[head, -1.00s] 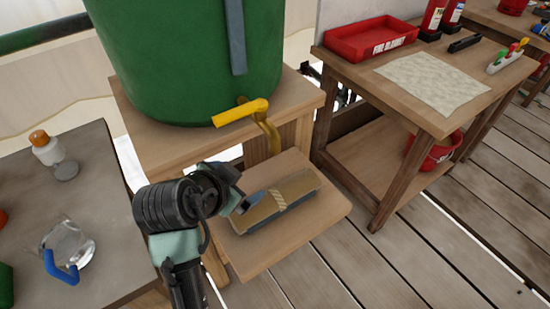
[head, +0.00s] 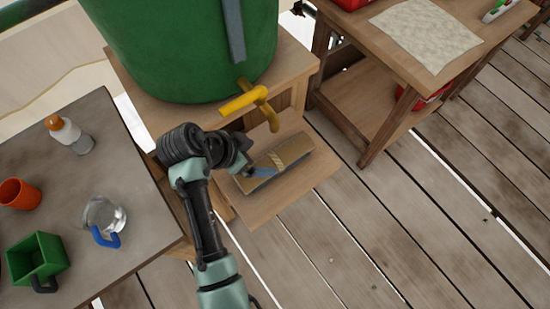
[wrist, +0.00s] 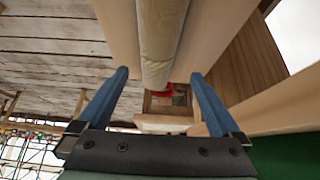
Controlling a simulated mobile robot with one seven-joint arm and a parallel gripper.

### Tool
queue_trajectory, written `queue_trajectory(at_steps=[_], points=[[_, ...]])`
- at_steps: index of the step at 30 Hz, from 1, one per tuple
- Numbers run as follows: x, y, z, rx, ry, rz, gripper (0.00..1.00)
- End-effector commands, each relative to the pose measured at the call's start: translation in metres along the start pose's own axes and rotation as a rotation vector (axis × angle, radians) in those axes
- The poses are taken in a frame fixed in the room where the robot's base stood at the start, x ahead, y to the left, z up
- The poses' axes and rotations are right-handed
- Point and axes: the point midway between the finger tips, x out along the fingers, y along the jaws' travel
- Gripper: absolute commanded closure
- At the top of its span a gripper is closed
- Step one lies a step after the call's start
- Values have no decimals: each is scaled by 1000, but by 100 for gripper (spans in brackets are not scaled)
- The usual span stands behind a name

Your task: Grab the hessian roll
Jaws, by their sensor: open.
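The hessian roll (head: 290,153) is a tan roll with a paler band around its middle. It lies on the low wooden shelf (head: 310,185) below the yellow tap (head: 245,102). My gripper (head: 257,172) is open at the roll's near side, with a blue finger overlapping the roll in the head view. In the wrist view the roll (wrist: 160,40) runs lengthwise, in line with the gap between the two blue fingers (wrist: 160,77). The fingers show on either side of its line, and neither is seen pressing on it. Contact cannot be told.
A green barrel (head: 185,45) stands on the wooden stand above the shelf. A grey table (head: 120,185) at left holds a bottle (head: 66,131), an orange cup (head: 18,194), a glass jug (head: 103,215) and a green box (head: 37,257). A wooden bench (head: 440,85) stands at right. Plank floor is clear.

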Motion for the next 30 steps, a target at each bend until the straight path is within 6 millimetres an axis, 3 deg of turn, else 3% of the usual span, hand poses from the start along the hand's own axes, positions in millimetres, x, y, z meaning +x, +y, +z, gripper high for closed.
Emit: queue_trajectory(at_steps=[18, 26, 27, 30], points=[[70, 5, 1, 0, -1, -1, 0], [73, 5, 0, 0, 0, -3, 0], [73, 5, 0, 0, 0, -3, 2], [73, 5, 0, 0, 0, -3, 20]])
